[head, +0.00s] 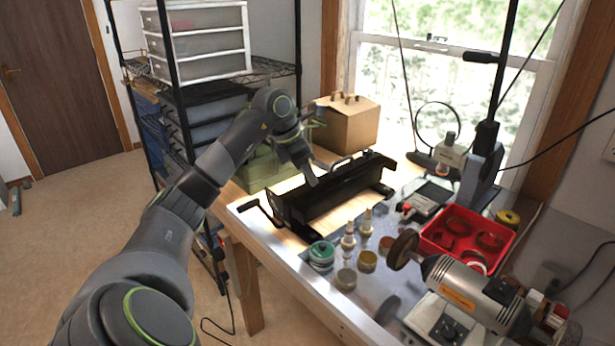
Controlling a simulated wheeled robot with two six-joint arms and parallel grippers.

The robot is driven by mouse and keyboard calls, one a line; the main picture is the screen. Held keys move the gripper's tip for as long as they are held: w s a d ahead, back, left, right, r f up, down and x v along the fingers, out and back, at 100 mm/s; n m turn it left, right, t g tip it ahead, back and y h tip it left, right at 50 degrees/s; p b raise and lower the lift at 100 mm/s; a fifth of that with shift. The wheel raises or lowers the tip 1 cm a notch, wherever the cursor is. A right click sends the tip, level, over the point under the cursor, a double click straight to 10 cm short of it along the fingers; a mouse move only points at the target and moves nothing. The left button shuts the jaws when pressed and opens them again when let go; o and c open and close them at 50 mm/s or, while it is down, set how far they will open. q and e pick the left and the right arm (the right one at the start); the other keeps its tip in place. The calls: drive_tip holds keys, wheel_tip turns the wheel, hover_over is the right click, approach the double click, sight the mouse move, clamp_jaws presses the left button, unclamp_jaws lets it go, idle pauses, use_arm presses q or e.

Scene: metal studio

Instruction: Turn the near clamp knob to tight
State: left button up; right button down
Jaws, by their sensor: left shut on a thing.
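A black metal bending brake (335,194) stands on the bench, its long body running from near left to far right. A crank-like handle (249,206) sticks out at its near left end. My left gripper (312,179) reaches down from above onto the top of the brake, toward its near end. It is shut on what appears to be the near clamp knob, which the fingers hide. I cannot read how far the knob is turned. My right gripper is not in view.
A cardboard box (347,124) and a green case (262,168) stand behind the brake. Small jars (321,254), a red tray (464,232) and a bench grinder (465,285) crowd the right. A black shelf rack (190,95) stands left of the bench.

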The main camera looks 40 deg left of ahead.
use_arm(q)
drive_tip(key=m+g+h, duration=0.1)
drive_tip(key=m, duration=0.3)
drive_tip(key=shift+w+a, duration=0.1)
drive_tip(key=shift+w, duration=0.05)
drive_tip(key=shift+m+h, duration=0.3)
drive_tip(key=shift+m, duration=0.4)
drive_tip(key=o, duration=1)
drive_tip(key=shift+c, duration=0.2)
drive_tip(key=p+v, duration=0.7)
drive_tip(key=v, duration=1)
drive_tip(key=shift+w+a+r+p, duration=0.2)
drive_tip(key=shift+w+r+p, duration=0.05)
drive_tip(key=shift+w+p, duration=0.1)
